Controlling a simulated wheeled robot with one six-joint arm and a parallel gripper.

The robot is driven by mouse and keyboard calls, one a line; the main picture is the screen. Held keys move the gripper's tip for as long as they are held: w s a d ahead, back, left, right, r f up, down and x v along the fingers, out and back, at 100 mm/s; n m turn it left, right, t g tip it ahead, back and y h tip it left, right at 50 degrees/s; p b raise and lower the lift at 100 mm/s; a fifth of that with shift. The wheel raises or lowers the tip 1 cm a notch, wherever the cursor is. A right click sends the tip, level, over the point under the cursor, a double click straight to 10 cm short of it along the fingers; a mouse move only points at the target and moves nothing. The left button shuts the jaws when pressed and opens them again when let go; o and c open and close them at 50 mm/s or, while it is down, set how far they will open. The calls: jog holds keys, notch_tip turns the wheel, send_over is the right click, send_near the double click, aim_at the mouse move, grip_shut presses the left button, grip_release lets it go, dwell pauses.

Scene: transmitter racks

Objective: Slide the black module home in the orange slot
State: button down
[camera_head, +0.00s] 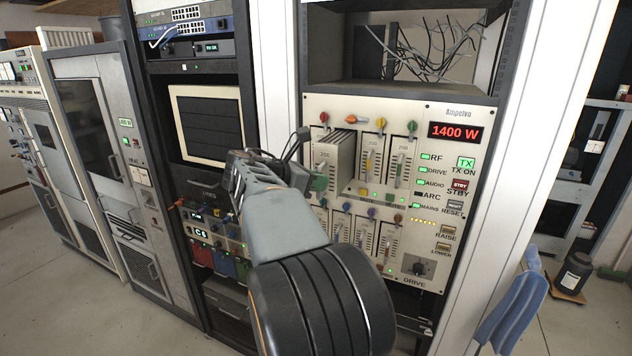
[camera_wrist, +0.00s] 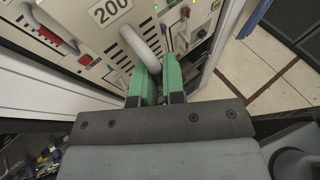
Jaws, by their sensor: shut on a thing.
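In the wrist view, the green fingers of my gripper (camera_wrist: 160,82) are closed around the grey handle (camera_wrist: 138,45), with the module's front plate (camera_wrist: 112,30) behind. An orange knob (camera_head: 357,119) sits above the module's right side, marking the orange slot. The slot opening is hidden behind the module.
Modules with yellow (camera_head: 370,155) and green-marked (camera_head: 401,160) positions sit to the right. A lower row of modules (camera_head: 364,235) lies beneath, partly hidden by my arm. The 1400 W display (camera_head: 455,133) is at upper right. Loose wires (camera_head: 430,50) hang in the open bay above.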

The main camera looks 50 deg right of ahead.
jog(key=shift+w+d+r, duration=0.1)
jog(key=shift+w+d, duration=0.45)
jog(key=shift+d, duration=1.8)
jog(key=shift+w+d, duration=0.6)
jog(key=shift+d, duration=1.7)
jog(key=shift+w+d+r, duration=0.1)
jog(key=shift+w+d, duration=0.45)
jog(key=shift+d, duration=1.8)
jog(key=c, duration=1.2)
grip_release()
jog(key=shift+f, duration=0.1)
jog(key=shift+o, duration=0.4)
jog(key=shift+f, duration=0.25)
jog(key=b+v, duration=0.2)
jog(key=v, duration=1.2)
